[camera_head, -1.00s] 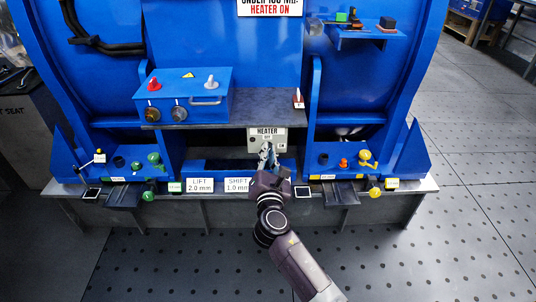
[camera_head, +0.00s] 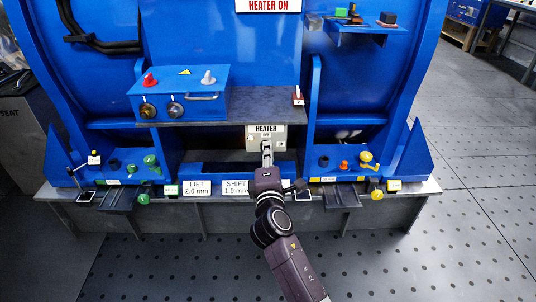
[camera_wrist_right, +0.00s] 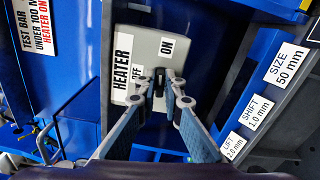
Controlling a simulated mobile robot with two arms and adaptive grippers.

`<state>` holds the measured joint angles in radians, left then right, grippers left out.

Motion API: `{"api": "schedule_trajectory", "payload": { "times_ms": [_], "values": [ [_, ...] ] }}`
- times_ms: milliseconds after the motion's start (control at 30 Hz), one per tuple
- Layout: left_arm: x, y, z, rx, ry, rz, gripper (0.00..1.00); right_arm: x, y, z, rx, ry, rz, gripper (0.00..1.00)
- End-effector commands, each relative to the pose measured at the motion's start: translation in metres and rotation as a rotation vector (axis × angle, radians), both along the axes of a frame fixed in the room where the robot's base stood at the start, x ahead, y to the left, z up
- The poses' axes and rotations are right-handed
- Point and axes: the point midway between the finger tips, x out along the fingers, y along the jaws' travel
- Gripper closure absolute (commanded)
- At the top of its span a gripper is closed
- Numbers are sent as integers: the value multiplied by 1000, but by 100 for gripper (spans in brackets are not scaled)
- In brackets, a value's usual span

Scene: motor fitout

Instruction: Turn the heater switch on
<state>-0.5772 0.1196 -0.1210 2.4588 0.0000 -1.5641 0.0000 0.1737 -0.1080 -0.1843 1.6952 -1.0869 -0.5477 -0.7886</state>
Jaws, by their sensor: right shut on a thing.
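The heater box (camera_head: 280,141) is a light grey box labelled HEATER, under the dark shelf at the middle of the blue machine. It also shows in the right wrist view (camera_wrist_right: 186,68), with OFF and ON labels. A small dark switch lever (camera_wrist_right: 160,76) stands out near the OFF label. My right gripper (camera_head: 267,151) reaches up to the box front. In the right wrist view its fingertips (camera_wrist_right: 167,87) are close together around the lever, shut on it, and partly hide it. My left gripper is not in view.
The dark shelf (camera_head: 240,107) juts out above the heater box, with a blue control box (camera_head: 180,93) on its left. LIFT (camera_head: 197,188) and SHIFT (camera_head: 235,187) labels sit on the ledge below. Coloured knobs stand on blue blocks at both sides.

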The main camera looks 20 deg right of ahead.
Motion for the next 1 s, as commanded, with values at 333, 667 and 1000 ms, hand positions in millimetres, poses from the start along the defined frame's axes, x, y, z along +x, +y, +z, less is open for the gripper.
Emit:
{"api": "schedule_trajectory", "payload": {
  "times_ms": [333, 667, 1000],
  "values": [
    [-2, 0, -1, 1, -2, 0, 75, 0, 0, -4, 131, -33, -1, 100],
    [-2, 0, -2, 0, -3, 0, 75, -1, 0, -3, 151, -38, -1, 100],
    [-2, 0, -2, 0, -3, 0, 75, 0, 0, -3, 149, -38, -1, 78]
  ]
}}
